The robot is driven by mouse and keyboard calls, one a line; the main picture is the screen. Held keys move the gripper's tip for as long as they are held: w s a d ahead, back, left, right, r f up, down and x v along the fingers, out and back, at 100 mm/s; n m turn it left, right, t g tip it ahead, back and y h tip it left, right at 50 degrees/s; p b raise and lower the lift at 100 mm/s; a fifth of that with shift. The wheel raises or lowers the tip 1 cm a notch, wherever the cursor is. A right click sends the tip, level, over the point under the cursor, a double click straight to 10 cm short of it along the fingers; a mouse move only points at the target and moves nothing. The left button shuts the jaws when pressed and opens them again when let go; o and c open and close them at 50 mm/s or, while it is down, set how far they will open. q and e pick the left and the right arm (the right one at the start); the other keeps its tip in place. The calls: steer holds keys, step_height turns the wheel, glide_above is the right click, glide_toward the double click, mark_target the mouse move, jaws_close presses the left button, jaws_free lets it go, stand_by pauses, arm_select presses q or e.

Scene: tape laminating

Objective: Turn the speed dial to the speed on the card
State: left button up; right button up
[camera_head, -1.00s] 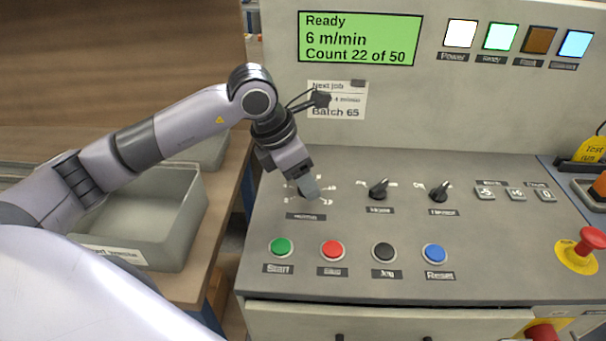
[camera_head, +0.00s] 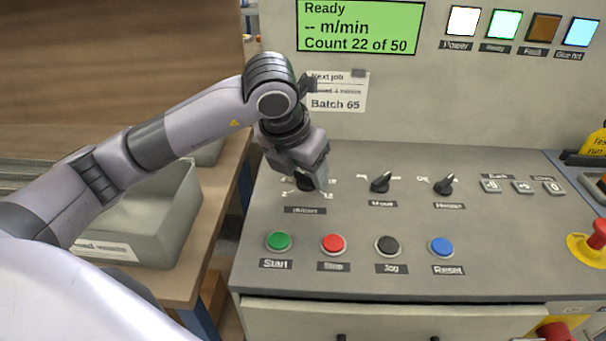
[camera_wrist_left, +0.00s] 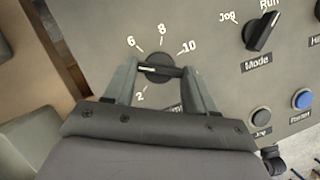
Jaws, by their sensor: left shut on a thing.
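The speed dial (camera_wrist_left: 160,68) is a dark round knob with a pale pointer line, ringed by the printed numbers 2, 6, 8 and 10; the 4 is hidden or not legible. My left gripper (camera_wrist_left: 162,73) is shut on the knob, one finger on each side. The pointer line aims left, between 6 and 2. In the head view my left gripper (camera_head: 318,177) covers much of the dial. The job card (camera_head: 338,91) on the panel reads "Next job", a blurred speed line that looks like 4 m/min, and "Batch 65". The display (camera_head: 360,28) reads "-- m/min". My right gripper is not in view.
The Mode knob (camera_head: 381,182) and another knob (camera_head: 444,185) stand right of the dial. Start (camera_head: 279,241), Stop (camera_head: 333,243), Jog (camera_head: 387,245) and Reset (camera_head: 441,247) buttons lie in front. A red emergency button (camera_head: 598,232) is at the right edge.

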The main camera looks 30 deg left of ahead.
arm_select(q)
steer(key=shift+d+n+y+b, duration=0.1)
steer(key=shift+n+y+b, duration=0.4)
steer(key=shift+n, duration=0.8)
steer(key=shift+r, duration=0.1)
steer(key=o, duration=1)
steer(key=shift+o, duration=0.2)
steer(key=v, duration=0.7)
steer(key=shift+p, duration=0.3)
steer(key=shift+d+r, duration=0.1)
